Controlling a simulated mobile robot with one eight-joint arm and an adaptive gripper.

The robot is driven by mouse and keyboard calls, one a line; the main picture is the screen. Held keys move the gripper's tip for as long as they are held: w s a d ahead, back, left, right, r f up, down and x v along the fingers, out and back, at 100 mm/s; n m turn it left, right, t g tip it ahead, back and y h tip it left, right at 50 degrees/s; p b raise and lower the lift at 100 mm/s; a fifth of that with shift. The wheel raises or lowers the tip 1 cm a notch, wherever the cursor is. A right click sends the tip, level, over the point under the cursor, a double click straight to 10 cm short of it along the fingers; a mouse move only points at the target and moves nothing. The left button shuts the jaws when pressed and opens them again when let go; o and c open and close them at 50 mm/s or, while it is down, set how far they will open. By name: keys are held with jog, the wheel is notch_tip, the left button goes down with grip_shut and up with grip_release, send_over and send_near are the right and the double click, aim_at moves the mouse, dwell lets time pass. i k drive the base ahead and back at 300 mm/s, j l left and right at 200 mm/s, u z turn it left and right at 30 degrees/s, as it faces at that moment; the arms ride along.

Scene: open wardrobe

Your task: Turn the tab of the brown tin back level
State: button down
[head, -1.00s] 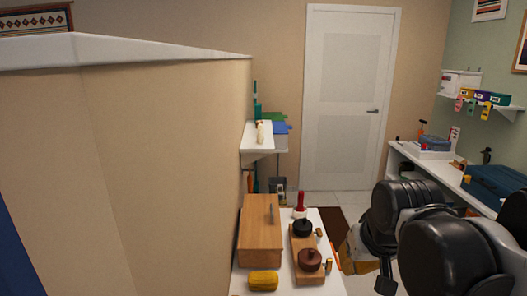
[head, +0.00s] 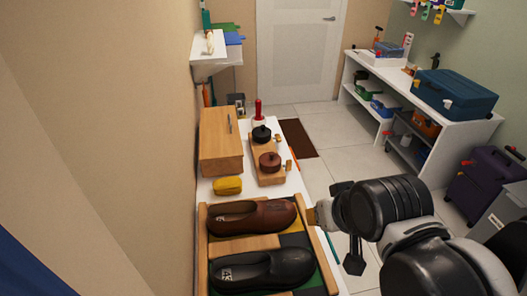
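The brown tin (head: 270,162) sits in the near part of a wooden holder (head: 272,180) on the white bench. A small light tab (head: 290,165) shows at its right side. Its exact angle is too small to tell. A black tin (head: 261,134) sits behind it in the same holder, with a similar tab (head: 283,141). My gripper (head: 324,214) is to the right of the bench, nearer to me than the brown tin and apart from it. Its fingertips are not clear, so I cannot tell if it is open or shut.
A wooden box (head: 221,142) and yellow sponge (head: 228,186) stand left of the holder. A brown shoe (head: 250,218) and black shoe (head: 258,271) lie nearer in a wooden tray (head: 203,250). A red-handled object (head: 258,110) stands behind.

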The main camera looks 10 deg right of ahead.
aim_at(288, 166)
jog(key=k+l+u, duration=0.1)
jog(key=l, duration=0.15)
jog(key=l+u, duration=0.1)
jog(key=l, duration=0.15)
jog(key=i+l+u, duration=0.2)
jog(key=l, duration=0.2)
jog(key=l+u, duration=0.2)
jog(key=l, duration=0.15)
jog(key=i+l+u, duration=0.2)
jog(key=l, duration=0.25)
jog(key=l+u, duration=0.2)
jog(key=l, duration=0.2)
jog(key=k+l+u, duration=0.2)
jog(key=i+l, duration=0.1)
